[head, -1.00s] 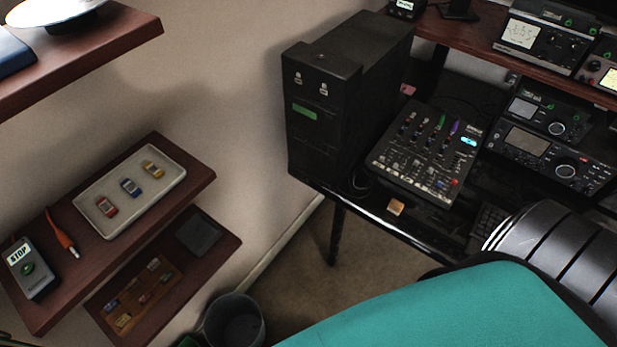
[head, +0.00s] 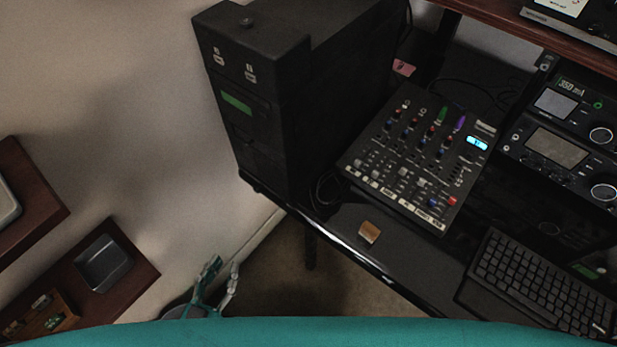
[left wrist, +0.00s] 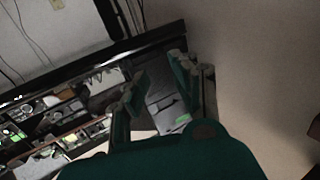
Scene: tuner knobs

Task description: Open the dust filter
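A black tower case (head: 300,110) stands at the left end of the black desk. Its front has a green label (head: 236,103), dark panels and two small light marks near the top. I cannot tell which panel is the dust filter; none looks open. My left gripper (head: 224,272) is open and empty, low in front of the desk, below and apart from the case. In the left wrist view, the gripper (left wrist: 163,84) has its fingers spread, with the case (left wrist: 162,98) and its green label (left wrist: 183,119) beyond them. My right gripper is not in view.
A mixer (head: 418,165), a small tan block (head: 369,232) and a keyboard (head: 540,285) are on the desk (head: 345,245). Wall shelves (head: 135,265) with a dark tray (head: 103,262) are at left. Open floor lies between shelves and desk.

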